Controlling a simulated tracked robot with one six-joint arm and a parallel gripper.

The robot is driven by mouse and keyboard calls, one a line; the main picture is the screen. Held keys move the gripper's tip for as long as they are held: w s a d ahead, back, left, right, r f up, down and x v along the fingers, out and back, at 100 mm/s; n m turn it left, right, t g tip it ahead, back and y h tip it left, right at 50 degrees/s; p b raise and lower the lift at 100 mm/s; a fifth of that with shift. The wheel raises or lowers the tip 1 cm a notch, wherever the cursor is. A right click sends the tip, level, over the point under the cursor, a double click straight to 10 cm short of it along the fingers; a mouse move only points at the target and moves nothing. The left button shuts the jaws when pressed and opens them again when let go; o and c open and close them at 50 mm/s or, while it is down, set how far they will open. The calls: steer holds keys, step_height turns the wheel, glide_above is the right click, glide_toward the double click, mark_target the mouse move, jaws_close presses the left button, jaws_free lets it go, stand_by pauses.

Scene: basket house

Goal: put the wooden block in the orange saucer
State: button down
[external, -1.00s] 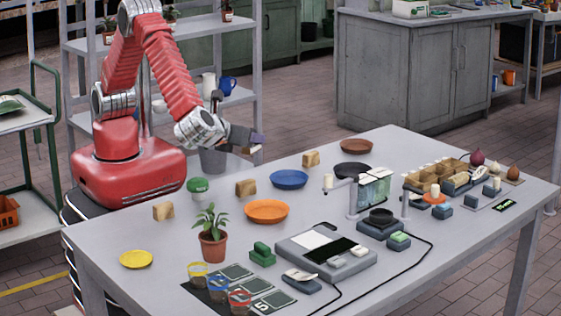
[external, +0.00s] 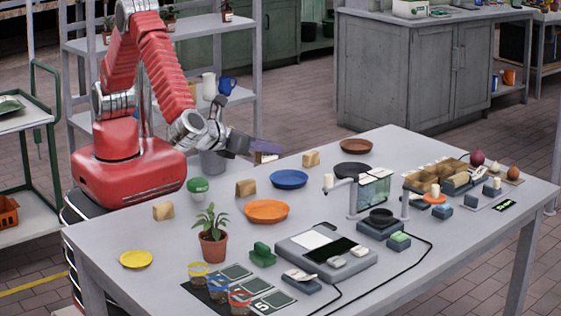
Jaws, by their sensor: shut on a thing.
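My gripper (external: 264,148) is above the back edge of the table, behind the blue saucer. The orange saucer (external: 267,211) lies on the table, in front of and below the gripper, and looks empty.
The blue saucer (external: 289,179) lies between my gripper and the orange saucer. Tan blocks (external: 245,188) stand nearby, another (external: 311,159) to the right and another (external: 163,211) to the left. A potted plant (external: 212,238) and a green-topped item (external: 198,188) stand left of the orange saucer.

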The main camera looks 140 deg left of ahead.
glide_above(267, 214)
step_height(267, 214, down, 5)
stand_by(0.4)
steer(key=shift+f, duration=3.1)
steer(key=shift+f, duration=1.9)
steer(key=c, duration=1.6)
jaws_free()
